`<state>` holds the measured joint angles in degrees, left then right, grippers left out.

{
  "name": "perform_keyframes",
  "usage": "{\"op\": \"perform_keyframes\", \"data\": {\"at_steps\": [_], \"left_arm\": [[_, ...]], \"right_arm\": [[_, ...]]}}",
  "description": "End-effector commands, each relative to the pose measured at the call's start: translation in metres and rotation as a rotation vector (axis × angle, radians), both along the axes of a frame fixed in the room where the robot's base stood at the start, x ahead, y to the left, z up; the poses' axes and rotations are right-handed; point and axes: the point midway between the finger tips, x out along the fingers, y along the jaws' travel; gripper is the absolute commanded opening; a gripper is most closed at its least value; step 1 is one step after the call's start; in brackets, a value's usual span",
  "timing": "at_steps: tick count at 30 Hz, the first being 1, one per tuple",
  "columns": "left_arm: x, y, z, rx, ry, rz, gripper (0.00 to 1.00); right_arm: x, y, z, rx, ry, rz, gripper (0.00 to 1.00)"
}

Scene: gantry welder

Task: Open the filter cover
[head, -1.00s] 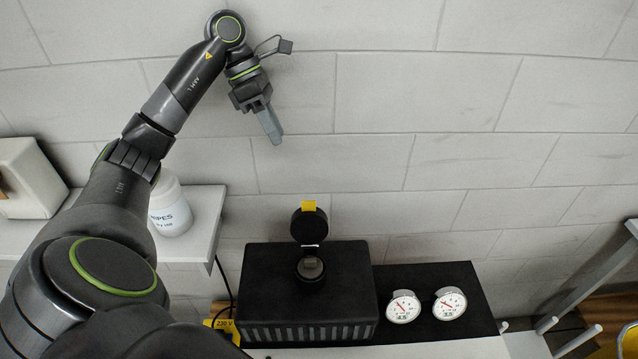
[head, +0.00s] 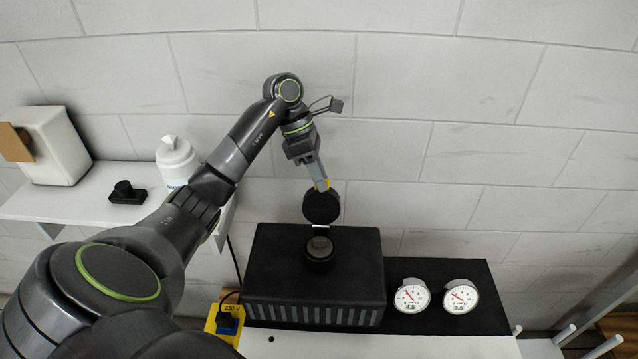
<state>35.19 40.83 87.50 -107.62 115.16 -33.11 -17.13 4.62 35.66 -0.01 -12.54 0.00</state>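The filter cover (head: 321,207) is a round black disc with a yellow tab (head: 321,185) on its upper edge. It stands raised above the round filter opening (head: 319,248), on top of a black box (head: 270,270) with a slotted front. My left gripper (head: 320,181) reaches down from above, its grey fingertips at the yellow tab and partly covering it. I cannot tell whether the fingers are closed on the tab. My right gripper is not in view.
Two dial gauges (head: 411,296) (head: 460,297) sit right of the box on a black panel. A white shelf (head: 75,207) at left holds a wipes tub (head: 176,160), a black knob-like part (head: 127,192) and a white box (head: 52,145). A yellow 230 V socket (head: 224,324) is at the box's front left.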

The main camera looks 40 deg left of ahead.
Motion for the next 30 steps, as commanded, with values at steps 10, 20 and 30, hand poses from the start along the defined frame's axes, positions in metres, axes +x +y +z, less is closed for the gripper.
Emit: {"op": "perform_keyframes", "data": {"at_steps": [10,20,30], "left_arm": [[0.0,-0.001,-0.003,-0.001,0.0,-0.001,0.28],[0.0,-0.001,-0.003,0.0,0.0,-0.001,0.0],[-0.001,0.009,-0.005,0.012,-0.016,0.002,0.0]], "right_arm": [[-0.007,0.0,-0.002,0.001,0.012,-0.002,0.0],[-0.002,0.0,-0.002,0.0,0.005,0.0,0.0],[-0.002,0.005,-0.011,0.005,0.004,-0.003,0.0]]}}
